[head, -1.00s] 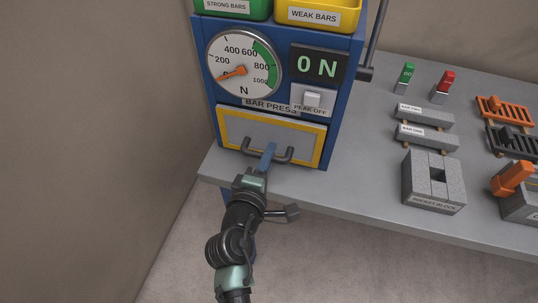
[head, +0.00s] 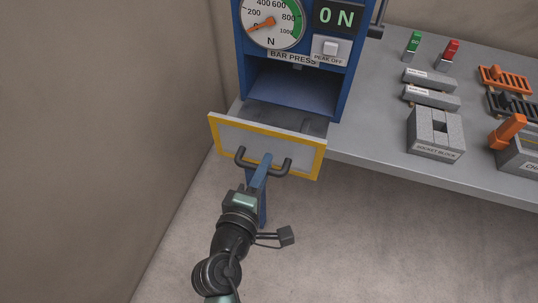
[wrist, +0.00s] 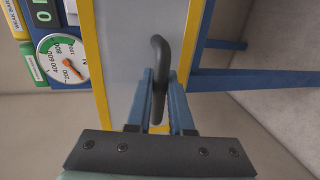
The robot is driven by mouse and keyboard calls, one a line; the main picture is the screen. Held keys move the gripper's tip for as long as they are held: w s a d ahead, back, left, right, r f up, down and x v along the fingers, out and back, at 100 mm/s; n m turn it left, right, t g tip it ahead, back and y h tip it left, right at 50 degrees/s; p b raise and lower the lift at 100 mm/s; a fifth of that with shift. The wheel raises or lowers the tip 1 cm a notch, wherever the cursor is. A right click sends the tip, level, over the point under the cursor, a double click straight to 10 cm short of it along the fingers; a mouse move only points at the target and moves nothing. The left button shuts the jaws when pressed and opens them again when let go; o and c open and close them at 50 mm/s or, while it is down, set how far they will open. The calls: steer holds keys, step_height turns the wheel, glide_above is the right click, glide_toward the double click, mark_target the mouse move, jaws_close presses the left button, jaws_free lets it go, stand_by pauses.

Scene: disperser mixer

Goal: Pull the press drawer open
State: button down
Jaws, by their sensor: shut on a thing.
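The press drawer (head: 300,157) has a grey front with a yellow border and stands out from the blue bar press (head: 347,92), with the dark cavity behind it showing. Its dark bar handle (head: 285,169) is on the front. My gripper (head: 265,163) is shut on the handle near its middle. In the wrist view the blue fingers of my gripper (wrist: 160,92) lie on both sides of the handle (wrist: 161,50). The press dial (head: 271,22) points near 0 and the display (head: 337,16) reads 0 N.
The grey bench (head: 385,150) carries two labelled bars (head: 431,90), a socket block (head: 436,133), a green piece (head: 413,44), a red piece (head: 450,52) and racks at the right. A wall (head: 100,130) is on the left. The floor in front of the drawer is free.

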steer(key=shift+s+a, duration=0.1)
steer(key=shift+s, duration=0.25)
steer(key=c, duration=1.1)
jaws_free()
steer(key=b+v, duration=0.1)
steer(key=v, duration=1.2)
